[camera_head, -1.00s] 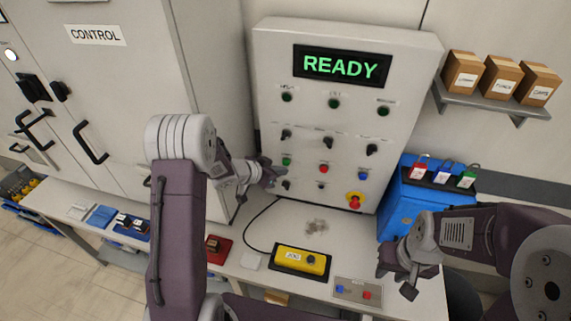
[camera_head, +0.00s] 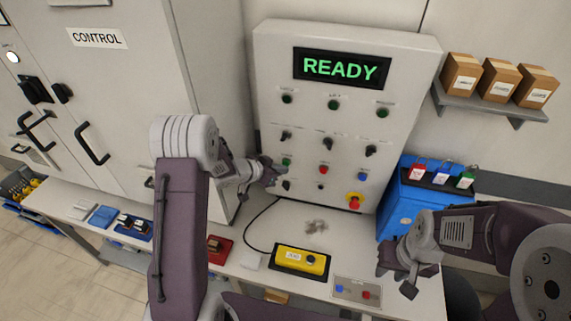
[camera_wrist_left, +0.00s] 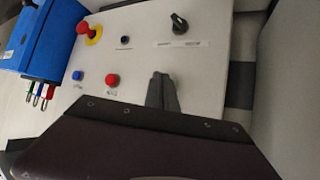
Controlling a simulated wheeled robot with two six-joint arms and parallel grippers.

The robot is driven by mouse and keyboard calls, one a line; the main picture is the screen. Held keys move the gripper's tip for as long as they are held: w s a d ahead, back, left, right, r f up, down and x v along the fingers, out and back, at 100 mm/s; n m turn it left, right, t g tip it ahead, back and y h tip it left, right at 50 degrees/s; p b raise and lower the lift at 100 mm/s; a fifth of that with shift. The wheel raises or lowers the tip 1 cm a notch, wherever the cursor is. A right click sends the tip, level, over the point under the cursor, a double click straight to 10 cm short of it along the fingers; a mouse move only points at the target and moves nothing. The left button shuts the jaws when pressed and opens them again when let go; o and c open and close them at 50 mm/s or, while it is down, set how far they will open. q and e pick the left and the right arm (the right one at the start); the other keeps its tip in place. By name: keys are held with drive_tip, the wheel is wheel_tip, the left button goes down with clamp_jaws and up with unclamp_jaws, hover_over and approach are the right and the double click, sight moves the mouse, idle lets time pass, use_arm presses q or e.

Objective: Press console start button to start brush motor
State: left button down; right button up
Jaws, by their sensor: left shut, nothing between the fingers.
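The console (camera_head: 390,75) is a light grey panel with a green READY display (camera_head: 340,67). A green button (camera_head: 287,162) sits at the left of its lower button row, beside a red button (camera_head: 323,169) and a blue button (camera_head: 363,175). My left gripper (camera_head: 279,172) is shut and empty, its tips just at or below the green button; I cannot tell whether they touch. In the left wrist view the shut fingers (camera_wrist_left: 162,92) are over the panel and the green button is hidden. My right gripper (camera_head: 396,281) is open and empty above the table at right.
A red emergency stop (camera_head: 355,201) is at the console's lower right. A yellow box (camera_head: 301,262) and a small button plate (camera_head: 357,292) are on the table in front. A blue case with padlocks (camera_head: 400,215) stands at right. Cabinets are at left.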

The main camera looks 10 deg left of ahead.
use_arm(q)
drive_tip(key=shift+w+p, duration=0.4)
drive_tip(key=shift+w, duration=0.05)
idle(0.7)
drive_tip(key=shift+s, duration=0.85)
drive_tip(key=shift+s, duration=0.1)
drive_tip(key=s+b, duration=0.1)
drive_tip(key=s, duration=0.3)
drive_tip(key=shift+s+a, duration=0.1)
drive_tip(key=shift+s, duration=0.3)
